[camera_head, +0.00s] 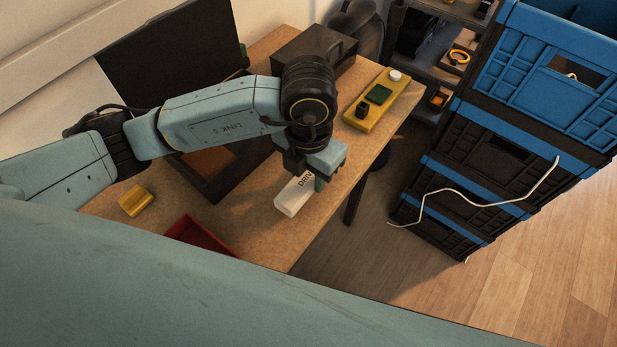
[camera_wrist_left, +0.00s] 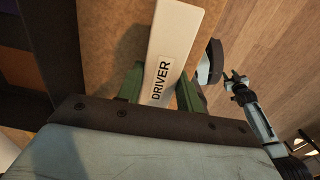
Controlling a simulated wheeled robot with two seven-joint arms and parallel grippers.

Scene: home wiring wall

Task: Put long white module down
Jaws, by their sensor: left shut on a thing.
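The long white module (camera_head: 292,197), with dark "DRIVER" lettering, is held in my left gripper (camera_head: 307,178) near the right edge of the wooden table (camera_head: 262,222). In the left wrist view the white module (camera_wrist_left: 176,45) lies between the two green fingers of the left gripper (camera_wrist_left: 160,90) and points away from the wrist. I cannot tell whether its underside touches the table. My right gripper is not clearly seen in the head view.
A red tray (camera_head: 200,236) and a yellow block (camera_head: 135,201) are on the table's left part. A yellow holder (camera_head: 377,98) with several small parts sits at the far right corner. Blue and black crates (camera_head: 545,75) stand right of the table. Bare tabletop shows around the module.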

